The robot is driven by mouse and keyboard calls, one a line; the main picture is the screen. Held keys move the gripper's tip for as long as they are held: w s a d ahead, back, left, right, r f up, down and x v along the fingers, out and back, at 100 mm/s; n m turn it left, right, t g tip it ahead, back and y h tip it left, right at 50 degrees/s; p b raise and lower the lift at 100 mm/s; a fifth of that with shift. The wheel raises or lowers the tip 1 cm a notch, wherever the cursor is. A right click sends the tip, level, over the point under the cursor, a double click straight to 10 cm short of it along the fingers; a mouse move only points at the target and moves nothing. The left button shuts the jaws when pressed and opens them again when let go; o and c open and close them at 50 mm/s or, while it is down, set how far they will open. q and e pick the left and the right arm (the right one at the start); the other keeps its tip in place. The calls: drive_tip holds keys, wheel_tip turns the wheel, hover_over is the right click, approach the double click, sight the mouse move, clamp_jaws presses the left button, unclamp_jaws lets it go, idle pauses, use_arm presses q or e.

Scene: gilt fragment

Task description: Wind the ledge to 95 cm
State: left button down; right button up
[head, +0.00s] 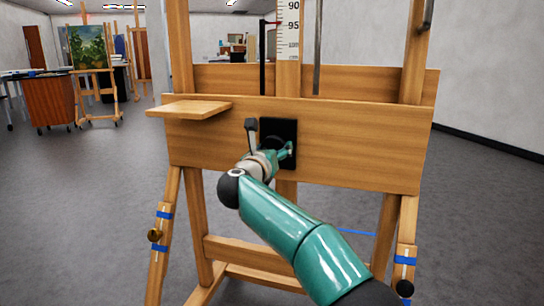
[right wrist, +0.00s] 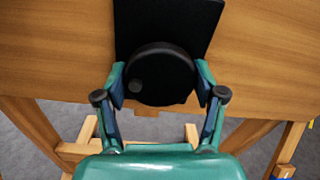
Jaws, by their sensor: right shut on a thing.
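A large wooden easel (head: 330,143) stands in front of me. A height scale (head: 288,45) rises above the board. A red pointer (head: 273,22) sits close to the 95 mark, and I cannot read it exactly. My right gripper (head: 279,156) is at the plate. In the right wrist view its two fingers (right wrist: 161,83) close on opposite sides of a round black knob (right wrist: 154,75). My left gripper is not in view.
A small wooden shelf (head: 188,109) juts from the board's left side. Dark rods stand beside the scale. Black and brass knobs sit on the easel's legs. Another easel with a painting (head: 88,45) and a work table (head: 45,102) stand back left.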

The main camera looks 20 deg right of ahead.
drive_tip(key=m, duration=0.2)
drive_tip(key=shift+f+m+b, duration=0.3)
drive_tip(key=shift+f+b, duration=0.05)
drive_tip(key=shift+f, duration=0.05)
drive_tip(key=shift+w+m, duration=0.1)
drive_tip(key=shift+m, duration=1.1)
drive_tip(key=o, duration=1)
drive_tip(key=shift+o, duration=0.7)
drive_tip(key=shift+r, duration=0.2)
